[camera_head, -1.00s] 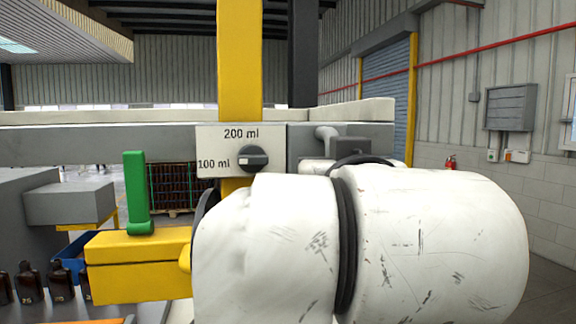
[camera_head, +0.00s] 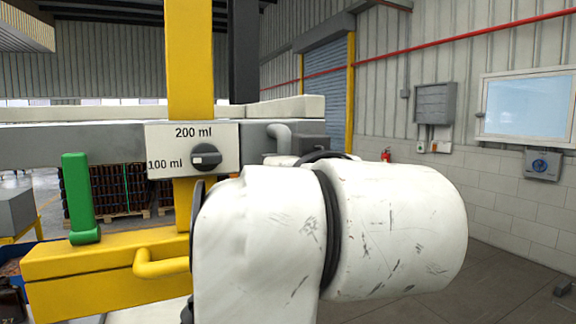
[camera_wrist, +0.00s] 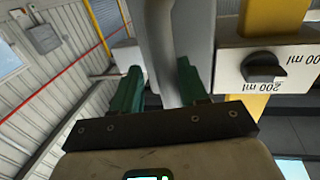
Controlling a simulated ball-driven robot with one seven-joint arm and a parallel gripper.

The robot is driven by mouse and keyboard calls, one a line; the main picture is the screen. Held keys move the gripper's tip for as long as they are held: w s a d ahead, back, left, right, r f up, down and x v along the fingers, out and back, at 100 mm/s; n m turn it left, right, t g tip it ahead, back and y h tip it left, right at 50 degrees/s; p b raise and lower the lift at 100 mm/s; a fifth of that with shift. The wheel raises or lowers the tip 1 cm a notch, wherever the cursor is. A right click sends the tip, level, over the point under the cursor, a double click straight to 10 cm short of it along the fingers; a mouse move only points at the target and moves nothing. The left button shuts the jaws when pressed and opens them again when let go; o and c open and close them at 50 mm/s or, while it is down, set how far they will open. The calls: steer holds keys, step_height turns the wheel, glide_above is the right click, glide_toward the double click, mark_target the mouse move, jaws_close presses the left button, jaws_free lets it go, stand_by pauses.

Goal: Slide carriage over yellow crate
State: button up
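A yellow block (camera_head: 95,279) with an upright green lever (camera_head: 78,198) and a curved yellow handle (camera_head: 160,268) is at lower left in the head view, by a yellow column (camera_head: 190,60). I take this to be part of the carriage. A grey bent pipe (camera_head: 282,135) comes off the grey beam. In the wrist view my gripper (camera_wrist: 158,90) has its green fingers apart, with the grey pipe (camera_wrist: 160,45) showing between them. I cannot tell if they touch it. My arm hides the gripper in the head view. I cannot make out a yellow crate.
A dial plate (camera_head: 192,136) marked 100 ml and 200 ml is on the grey beam (camera_head: 70,143). Dark stacked goods (camera_head: 115,190) stand behind. A blue container (camera_head: 12,262) is at left. Open floor (camera_head: 495,280) lies at right, before a block wall.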

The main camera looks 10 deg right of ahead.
steer(key=shift+s+a, duration=0.1)
steer(key=shift+a, duration=0.05)
steer(key=shift+s, duration=0.3)
steer(key=s+p, duration=0.2)
steer(key=s, duration=0.8)
steer(key=shift+d+p, duration=0.25)
steer(key=shift+p, duration=0.05)
